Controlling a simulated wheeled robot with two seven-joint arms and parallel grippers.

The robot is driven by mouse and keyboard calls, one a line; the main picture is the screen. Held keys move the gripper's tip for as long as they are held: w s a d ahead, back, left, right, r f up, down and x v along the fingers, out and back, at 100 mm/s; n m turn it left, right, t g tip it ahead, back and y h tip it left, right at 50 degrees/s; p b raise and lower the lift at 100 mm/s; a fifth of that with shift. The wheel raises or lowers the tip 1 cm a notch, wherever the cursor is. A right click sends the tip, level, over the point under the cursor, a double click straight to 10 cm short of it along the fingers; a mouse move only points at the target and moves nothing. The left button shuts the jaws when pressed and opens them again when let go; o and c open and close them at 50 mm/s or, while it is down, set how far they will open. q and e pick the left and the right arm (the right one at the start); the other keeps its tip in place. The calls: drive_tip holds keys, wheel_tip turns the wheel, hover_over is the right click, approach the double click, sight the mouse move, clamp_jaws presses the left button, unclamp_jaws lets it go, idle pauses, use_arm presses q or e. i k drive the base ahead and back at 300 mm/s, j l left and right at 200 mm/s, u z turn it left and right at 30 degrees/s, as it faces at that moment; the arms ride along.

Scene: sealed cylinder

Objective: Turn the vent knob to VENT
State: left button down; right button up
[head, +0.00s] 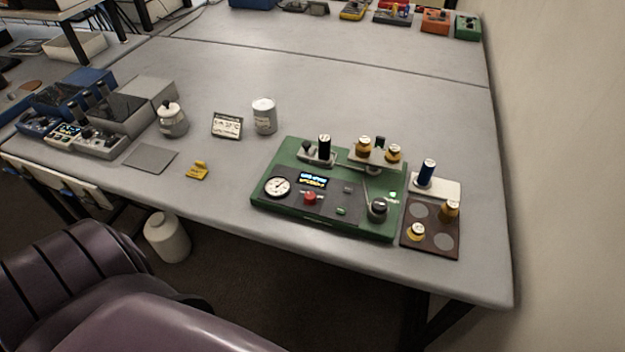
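A green panel device (272,207) lies near the front edge of the table. A dark round knob (378,206) is at its front right corner, and a small dark knob (306,147) is at its back left. The labels are too small to read, so I cannot tell which is the vent knob or where it points. The panel also has a white dial gauge (277,187), a small lit display (313,181), a red button (310,197) and a lit green lamp (393,194). Neither of my grippers is in view.
Right of the panel is a brown tray (430,243) with brass-coloured parts, and a white block (448,187) holding a blue cylinder (427,172). A grey can (264,116), a small sign (227,125) and a lidded jar (172,120) stand behind left. The table's middle is clear.

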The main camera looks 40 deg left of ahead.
sight(310, 198)
drive_tip(key=u, duration=1.05)
